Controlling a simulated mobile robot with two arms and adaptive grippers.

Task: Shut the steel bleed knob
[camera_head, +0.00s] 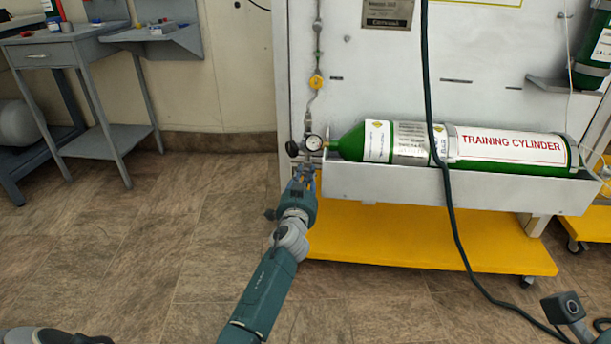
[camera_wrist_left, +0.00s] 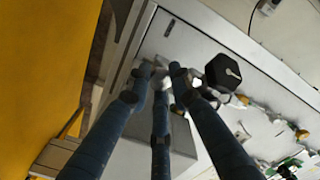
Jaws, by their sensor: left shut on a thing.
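My left gripper (camera_head: 304,174) reaches up to the regulator at the left end of the green training cylinder (camera_head: 350,145). In the left wrist view its three fingers (camera_wrist_left: 163,75) close together on the small steel bleed knob (camera_wrist_left: 162,62), mostly hidden between the fingertips. A black knob (camera_wrist_left: 222,72) sits to the right of the fingers, apart from them; in the head view this black knob (camera_head: 292,148) is just left of the round gauge (camera_head: 313,142). The fingers hide how far the steel knob is turned.
The cylinder lies in a grey trough (camera_head: 450,188) on the white panel (camera_head: 480,95). A black hose (camera_head: 447,190) hangs down in front. A yellow base (camera_head: 430,240) juts out below. A grey workbench (camera_head: 75,50) stands at left; the floor (camera_head: 150,235) between is clear.

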